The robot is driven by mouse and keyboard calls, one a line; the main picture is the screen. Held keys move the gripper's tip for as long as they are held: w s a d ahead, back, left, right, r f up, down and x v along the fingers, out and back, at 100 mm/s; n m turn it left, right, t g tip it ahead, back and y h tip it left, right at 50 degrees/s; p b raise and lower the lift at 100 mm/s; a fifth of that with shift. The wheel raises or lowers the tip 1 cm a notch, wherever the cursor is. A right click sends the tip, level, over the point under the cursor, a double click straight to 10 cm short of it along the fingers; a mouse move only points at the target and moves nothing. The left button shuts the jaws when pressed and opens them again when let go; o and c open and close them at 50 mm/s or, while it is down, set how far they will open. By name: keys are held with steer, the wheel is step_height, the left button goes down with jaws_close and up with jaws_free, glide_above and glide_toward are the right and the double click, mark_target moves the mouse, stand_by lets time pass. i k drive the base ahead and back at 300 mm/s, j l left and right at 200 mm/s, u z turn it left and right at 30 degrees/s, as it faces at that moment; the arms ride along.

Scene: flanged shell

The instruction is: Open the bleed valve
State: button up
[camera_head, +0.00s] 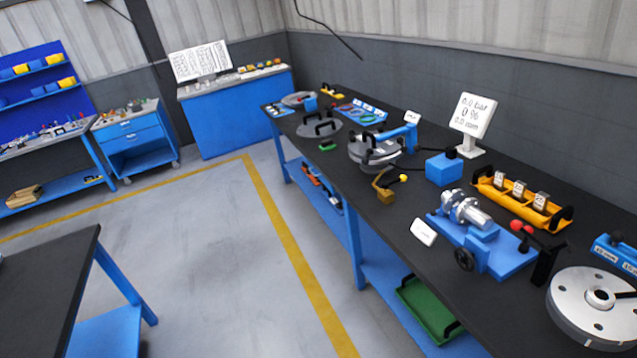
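A small brass block (385,196) with a lever ending in a yellow knob (403,178) sits at the front edge of the long dark bench, and it looks like a valve. No label names it as the bleed valve. It stands just in front of a round flanged metal shell (375,150) with a blue clamp or handle (408,134) on its right. A thin dark line or hose runs near the brass block, but its ends are too small to tell. My gripper is not in view.
Open floor (210,255) lies left.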

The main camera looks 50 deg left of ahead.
mark_target(402, 178)
steer(key=u, duration=0.95)
steer(key=i+j, duration=0.1)
steer(key=i, duration=1.35)
steer(key=i+j+z, duration=0.1)
steer(key=i, duration=0.65)
steer(key=i+j, duration=0.15)
steer(key=i, duration=0.55)
